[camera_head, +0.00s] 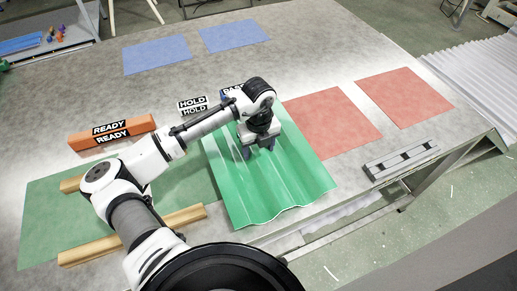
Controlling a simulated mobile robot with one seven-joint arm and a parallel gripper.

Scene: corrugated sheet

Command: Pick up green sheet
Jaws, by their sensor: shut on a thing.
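The green corrugated sheet (270,190) is in the middle of the head view. Its wavy front edge shows near the table's front edge, and its far left part is partly behind my arm. My gripper (259,152) points down onto the upper part of the sheet, with its dark fingers at the sheet's surface. It is shut on the sheet. The fingertips are small here, and I cannot tell whether the sheet is clear of the table.
A flat green area (45,215) with two wooden bars (185,217) lies at left, beside an orange READY block (110,143). HOLD (193,102) and a partly hidden label stand behind my arm. Red squares (405,97) and a grey slotted bar (402,160) lie right; blue squares (157,54) lie behind.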

